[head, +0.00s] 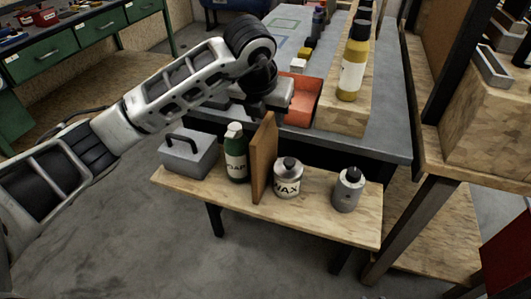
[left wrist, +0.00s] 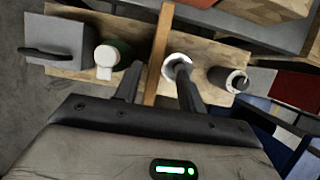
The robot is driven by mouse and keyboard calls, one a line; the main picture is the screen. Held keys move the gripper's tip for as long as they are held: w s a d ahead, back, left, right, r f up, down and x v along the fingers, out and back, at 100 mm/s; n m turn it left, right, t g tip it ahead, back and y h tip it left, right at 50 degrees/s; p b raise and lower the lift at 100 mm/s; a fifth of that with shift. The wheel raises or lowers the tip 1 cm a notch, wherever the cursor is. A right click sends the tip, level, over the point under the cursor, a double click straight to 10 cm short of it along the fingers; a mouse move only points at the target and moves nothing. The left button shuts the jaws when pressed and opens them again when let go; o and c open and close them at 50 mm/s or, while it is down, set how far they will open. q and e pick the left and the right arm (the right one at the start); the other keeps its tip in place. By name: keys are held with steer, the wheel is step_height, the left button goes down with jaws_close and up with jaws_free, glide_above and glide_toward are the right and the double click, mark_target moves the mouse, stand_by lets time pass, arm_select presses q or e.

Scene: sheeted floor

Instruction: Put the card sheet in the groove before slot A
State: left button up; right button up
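My left gripper (head: 257,108) is at the sheet's top edge. In the left wrist view the sheet (left wrist: 158,60) runs between the two spread fingers of my left gripper (left wrist: 157,88), with a gap showing on both sides. No groove or slot lettering can be made out. My right gripper is out of view.
A grey metal box (head: 190,155) with a handle stands left of the soap, and a grey canister (head: 348,190) right of the wax. The low shelf (head: 330,225) is bare along its front. Behind are a red-orange bin (head: 305,105) and a wooden block holding a yellow bottle (head: 353,65).

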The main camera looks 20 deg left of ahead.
mark_target(265, 123)
arm_select(q)
steer(key=x, duration=0.3)
steer(key=p+x, duration=0.1)
steer(key=x, duration=0.1)
steer(key=shift+a+f, duration=0.25)
steer(key=shift+a, duration=0.05)
steer(key=shift+f, duration=0.1)
steer(key=shift+f, duration=0.25)
stand_by(0.4)
jaws_close()
